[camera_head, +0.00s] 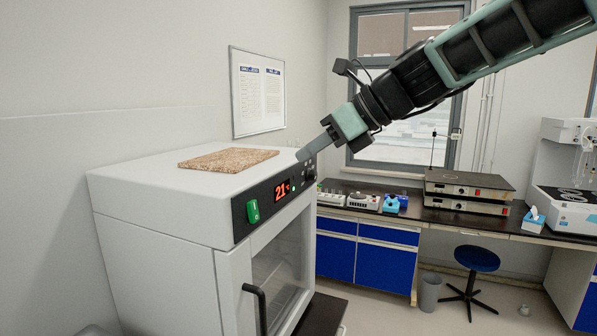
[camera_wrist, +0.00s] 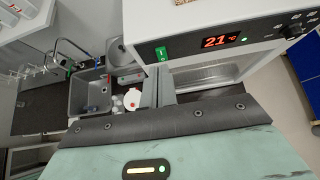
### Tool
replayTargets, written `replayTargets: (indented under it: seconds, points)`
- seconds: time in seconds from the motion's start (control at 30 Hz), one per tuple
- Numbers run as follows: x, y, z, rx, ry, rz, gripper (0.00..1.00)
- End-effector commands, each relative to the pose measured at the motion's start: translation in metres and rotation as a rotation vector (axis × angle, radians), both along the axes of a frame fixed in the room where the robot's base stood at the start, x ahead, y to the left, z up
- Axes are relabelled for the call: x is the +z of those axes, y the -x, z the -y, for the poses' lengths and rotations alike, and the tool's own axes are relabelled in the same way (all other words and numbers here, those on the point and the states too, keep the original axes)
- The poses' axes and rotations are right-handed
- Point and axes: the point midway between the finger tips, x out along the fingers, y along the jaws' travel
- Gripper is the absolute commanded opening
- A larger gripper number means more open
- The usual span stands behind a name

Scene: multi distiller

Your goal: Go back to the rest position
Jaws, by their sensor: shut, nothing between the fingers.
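My gripper (camera_head: 305,154) is shut and empty in the head view. Its fingertips are close to the right part of the front control panel of a white oven-like cabinet (camera_head: 150,195); I cannot tell whether they touch it. In the wrist view the closed fingers (camera_wrist: 158,88) point toward the cabinet front, below the green switch (camera_wrist: 162,52). The red display (camera_head: 283,190) reads 21 °C, and it also shows in the wrist view (camera_wrist: 220,41). The cabinet's glass door (camera_head: 275,270) has a dark handle (camera_head: 256,308).
A brown speckled slab (camera_head: 228,159) lies on the cabinet top. A dark bench (camera_head: 410,208) with blue drawers, small devices and stacked flat instruments (camera_head: 468,190) runs along the back wall. A blue stool (camera_head: 477,258) and a grey bin (camera_head: 430,292) stand on the floor. The wrist view shows a sink (camera_wrist: 89,94).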

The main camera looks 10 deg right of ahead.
Motion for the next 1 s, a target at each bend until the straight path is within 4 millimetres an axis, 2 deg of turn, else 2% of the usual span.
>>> replayTargets:
  seconds: [0.3, 0.47, 0.57, 0.67, 0.77, 0.9, 1.0]
  points:
    - [0.009, 0.004, 0.006, 0.000, 0.001, -0.002, 0.00]
    - [0.009, 0.004, 0.005, 0.000, 0.001, -0.002, 0.00]
    - [0.001, 0.008, 0.003, 0.023, 0.022, 0.007, 0.00]
    - [-0.028, 0.023, -0.006, 0.124, 0.110, 0.051, 0.00]
    - [-0.079, 0.054, -0.019, 0.332, 0.274, 0.141, 0.00]
    - [-0.164, 0.113, -0.031, 0.765, 0.538, 0.324, 0.00]
    - [-0.221, 0.158, -0.030, 1.121, 0.695, 0.469, 0.00]
